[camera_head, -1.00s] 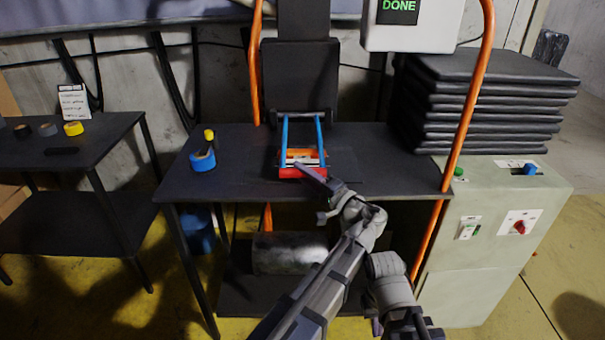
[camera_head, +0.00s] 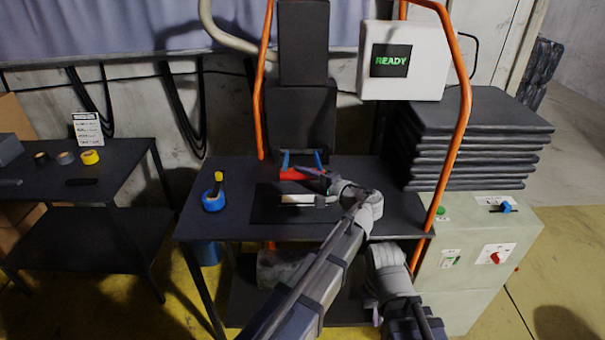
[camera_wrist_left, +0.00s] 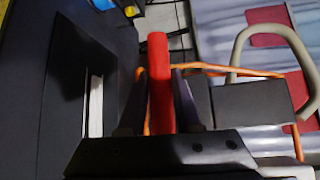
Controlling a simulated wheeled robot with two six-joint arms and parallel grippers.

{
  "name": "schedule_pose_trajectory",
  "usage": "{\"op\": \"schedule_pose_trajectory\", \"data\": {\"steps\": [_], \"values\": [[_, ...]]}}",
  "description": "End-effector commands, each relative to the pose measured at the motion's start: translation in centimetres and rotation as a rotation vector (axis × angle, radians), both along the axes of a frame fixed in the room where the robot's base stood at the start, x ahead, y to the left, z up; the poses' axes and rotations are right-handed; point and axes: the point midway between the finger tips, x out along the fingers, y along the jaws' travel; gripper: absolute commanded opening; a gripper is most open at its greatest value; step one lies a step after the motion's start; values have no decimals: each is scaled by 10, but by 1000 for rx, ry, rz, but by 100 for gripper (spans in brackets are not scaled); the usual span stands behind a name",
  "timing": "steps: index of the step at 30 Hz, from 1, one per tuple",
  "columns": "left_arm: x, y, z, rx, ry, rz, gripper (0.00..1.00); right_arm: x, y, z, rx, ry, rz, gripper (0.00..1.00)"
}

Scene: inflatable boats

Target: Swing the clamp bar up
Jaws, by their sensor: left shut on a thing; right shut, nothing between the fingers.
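The clamp bar (camera_head: 296,174) has a red grip between two blue side arms. It stands swung up at the back of the bench, above and behind a pale strip (camera_head: 290,199) on a dark mat. My left gripper (camera_head: 316,173) is shut on the red grip near its right end. In the left wrist view the red grip (camera_wrist_left: 160,85) lies between the two fingers. My right gripper (camera_head: 376,312) is low in front of the bench, empty and shut, partly hidden by its own arm.
A screen (camera_head: 389,61) reads READY. Orange hoses (camera_head: 455,140) hang at both sides of the bench (camera_head: 225,226). Blue tape (camera_head: 213,200) lies at its left. Folded black sheets (camera_head: 470,150) are stacked at right above a control cabinet (camera_head: 480,270).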

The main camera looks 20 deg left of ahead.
Motion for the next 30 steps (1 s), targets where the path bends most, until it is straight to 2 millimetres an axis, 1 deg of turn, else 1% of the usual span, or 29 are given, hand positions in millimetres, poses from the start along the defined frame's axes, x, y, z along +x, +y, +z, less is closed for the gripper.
{"op": "schedule_pose_trajectory", "data": {"steps": [1, 6, 12, 16, 21, 30], "values": [[6, 1, 21, -7, 21, 0, 0, 0, 0, 25, 0, 0, 0, 0], [18, 4, 47, -29, 97, 0, 0, 0, 0, 62, 0, 0, 0, 0], [33, 8, 71, -50, 174, -1, 0, 0, 0, 98, 0, 0, 0, 0], [42, 11, 82, -58, 196, -1, 0, 0, 0, 113, 0, 0, 0, 0], [50, 14, 93, -59, 202, -1, 0, 0, 0, 124, 0, 0, 1, 0], [59, 16, 103, -57, 201, -1, 0, 0, 0, 134, 0, 0, 1, 0]]}}
